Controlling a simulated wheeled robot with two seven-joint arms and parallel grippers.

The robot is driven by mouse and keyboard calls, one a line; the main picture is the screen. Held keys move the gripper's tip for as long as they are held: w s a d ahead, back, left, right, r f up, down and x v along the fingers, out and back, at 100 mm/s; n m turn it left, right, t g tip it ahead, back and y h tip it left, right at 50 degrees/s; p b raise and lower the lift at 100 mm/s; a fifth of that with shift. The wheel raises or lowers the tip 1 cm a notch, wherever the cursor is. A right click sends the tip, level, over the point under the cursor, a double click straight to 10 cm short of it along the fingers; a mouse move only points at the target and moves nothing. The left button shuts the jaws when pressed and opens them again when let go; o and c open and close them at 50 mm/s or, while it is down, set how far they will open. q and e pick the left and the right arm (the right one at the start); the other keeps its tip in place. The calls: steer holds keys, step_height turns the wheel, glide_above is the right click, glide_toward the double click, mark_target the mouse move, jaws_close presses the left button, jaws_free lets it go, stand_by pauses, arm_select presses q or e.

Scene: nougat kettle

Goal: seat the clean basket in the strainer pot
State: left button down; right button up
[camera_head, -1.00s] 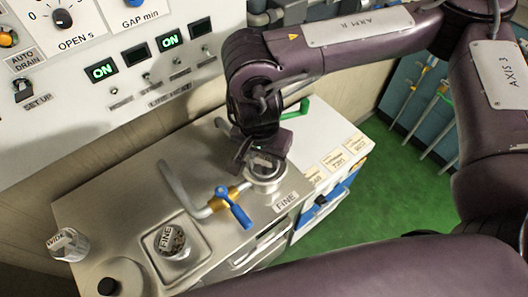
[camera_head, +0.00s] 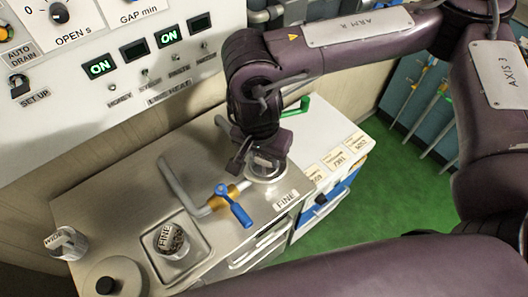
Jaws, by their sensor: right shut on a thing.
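My right gripper (camera_head: 262,160) comes down over the strainer pot (camera_head: 268,178), a round pale-rimmed opening beside the FINE label at the counter's right edge. It is shut on a small pale basket (camera_head: 264,163), which is mostly hidden by the fingers. The basket is at the pot's mouth; I cannot tell how deep it sits. A second basket marked FINE (camera_head: 172,240), with dark stuff in it, stands in the square sunken tray (camera_head: 201,255). A basket marked WIDE (camera_head: 66,243) stands at the counter's left end. My left gripper is not in view.
A bent grey pipe with a blue-handled valve (camera_head: 234,205) lies just left of the pot. A round lid with a black knob (camera_head: 112,279) is at front left. A control panel (camera_head: 110,60) rises behind. Bare counter (camera_head: 120,205) lies left of the pipe.

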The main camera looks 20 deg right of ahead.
steer(key=o, duration=1.8)
steer(key=shift+o, duration=0.2)
steer(key=shift+r+p, duration=3.6)
steer(key=shift+r, duration=0.45)
